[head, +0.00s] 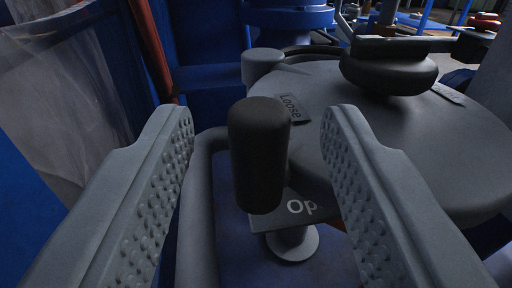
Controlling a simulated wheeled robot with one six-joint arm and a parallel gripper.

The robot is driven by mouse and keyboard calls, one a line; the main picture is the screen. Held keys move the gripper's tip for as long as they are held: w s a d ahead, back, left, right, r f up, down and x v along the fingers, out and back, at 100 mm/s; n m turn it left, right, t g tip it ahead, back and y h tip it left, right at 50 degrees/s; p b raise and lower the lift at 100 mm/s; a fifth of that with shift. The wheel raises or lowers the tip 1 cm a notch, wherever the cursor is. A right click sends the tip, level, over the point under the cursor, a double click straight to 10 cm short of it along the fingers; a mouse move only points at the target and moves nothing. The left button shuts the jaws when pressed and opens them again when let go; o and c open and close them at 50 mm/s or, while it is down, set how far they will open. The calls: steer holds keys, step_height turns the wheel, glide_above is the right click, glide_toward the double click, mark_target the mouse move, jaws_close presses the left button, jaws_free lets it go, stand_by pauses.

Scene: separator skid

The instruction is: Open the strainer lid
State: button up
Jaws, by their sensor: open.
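The strainer lid (430,140) is a large grey disc at the right, with a "Loose" label at its left edge and a dark knob (388,72) on top. A black upright cylindrical handle grip (259,155) stands in the middle, in front of the lid's left edge. My gripper (257,125) is open, with one studded finger on each side of the black handle. There is a visible gap on both sides. The right finger overlaps the lid's near edge in the picture.
A grey curved pipe (200,210) runs beside the left finger. A blue panel and a translucent sheet (65,100) stand at the left, with a reddish pipe (151,50) near them. A blue flanged part (288,16) is behind the lid.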

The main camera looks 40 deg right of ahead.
steer(key=v, duration=1.2)
steer(key=shift+c, duration=0.2)
steer(key=c, duration=0.7)
steer(key=shift+w+d, duration=0.1)
steer(key=shift+d, duration=0.1)
jaws_close()
steer(key=w+d+r+g+y, duration=0.2)
steer(key=d+g+y, duration=0.3)
steer(key=d, duration=0.6)
steer(key=s+d+r+g+y, duration=0.1)
steer(key=s+d+r+y, duration=0.2)
steer(key=r+y, duration=0.4)
steer(key=shift+d, duration=0.4)
